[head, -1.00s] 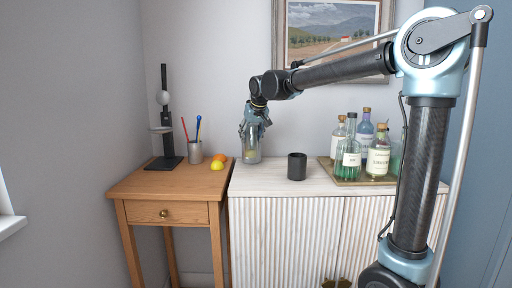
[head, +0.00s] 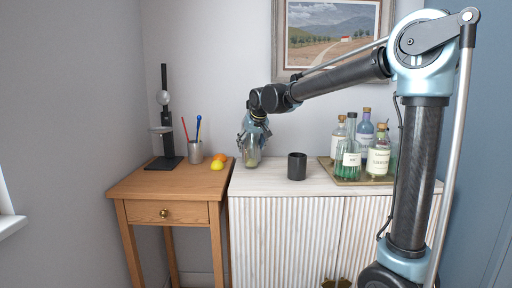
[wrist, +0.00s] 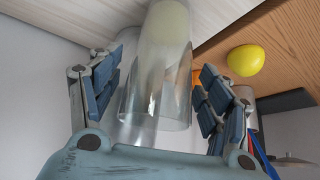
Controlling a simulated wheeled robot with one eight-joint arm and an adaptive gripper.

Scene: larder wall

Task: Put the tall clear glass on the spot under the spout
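The tall clear glass (head: 252,158) stands at the left end of the white cabinet top, with something yellowish at its lower end. In the wrist view the glass (wrist: 157,80) runs between the fingers, its rim towards me. My gripper (head: 253,137) is at its upper part from above. In the wrist view my gripper (wrist: 155,95) is open, one finger on each side, with a gap visible at the right finger. A black stand (head: 165,120) with a pale globe and a small round plate is on the wooden table; I cannot make out a spout or a marked spot.
A lemon (head: 217,165), an orange (head: 220,157) and a pen cup (head: 195,152) are on the wooden table (head: 150,183), between glass and stand. A black cup (head: 297,166) stands right of the glass. A tray (head: 350,181) of several bottles is farther right.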

